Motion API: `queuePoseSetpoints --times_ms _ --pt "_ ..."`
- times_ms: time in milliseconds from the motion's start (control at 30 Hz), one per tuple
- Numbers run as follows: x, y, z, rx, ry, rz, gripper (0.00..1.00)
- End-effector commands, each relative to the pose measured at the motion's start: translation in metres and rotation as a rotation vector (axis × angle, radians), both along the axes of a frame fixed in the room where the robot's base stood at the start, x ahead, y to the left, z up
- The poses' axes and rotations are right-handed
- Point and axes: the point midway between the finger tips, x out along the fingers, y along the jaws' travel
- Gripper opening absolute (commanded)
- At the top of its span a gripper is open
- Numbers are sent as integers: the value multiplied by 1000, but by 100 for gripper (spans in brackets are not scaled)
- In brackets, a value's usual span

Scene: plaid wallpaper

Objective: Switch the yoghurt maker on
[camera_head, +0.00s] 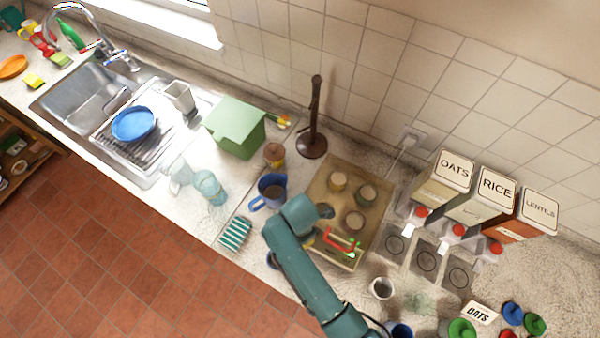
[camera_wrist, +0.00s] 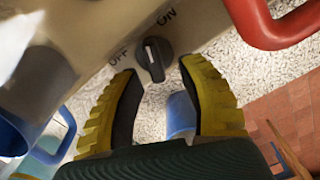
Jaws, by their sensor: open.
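The yoghurt maker (camera_head: 373,178) is a tan box with several jars in its top, on the counter in the head view. In the wrist view, its front panel (camera_wrist: 88,30) carries a dark round knob (camera_wrist: 153,60) with a white mark. The OFF label is left of the knob and ON is above it. The mark points up and slightly left, between the labels; the exact setting is hard to tell. My gripper (camera_wrist: 160,69) is open, its yellow fingers on either side of the knob; contact cannot be told. My arm mostly hides the gripper in the head view.
A blue mug (camera_head: 272,187) stands left of the yoghurt maker. A red handle (camera_wrist: 275,28) is close right of the fingers; red and green items (camera_head: 343,241) lie at the box's near end. A dark stand (camera_head: 313,143) is behind. Dispensers (camera_head: 445,180) stand right.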

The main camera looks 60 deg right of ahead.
Motion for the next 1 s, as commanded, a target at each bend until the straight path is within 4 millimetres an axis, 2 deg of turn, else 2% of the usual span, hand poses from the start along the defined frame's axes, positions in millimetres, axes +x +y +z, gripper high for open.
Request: queuePoseSetpoints --times_ms 300,500,867,1000 --pt "0 0 -4 0 -1 0 38" --pt "0 0 -3 0 0 0 0" --pt "0 0 -3 0 1 -6 0" --pt "1 0 0 1 3 -104 0"
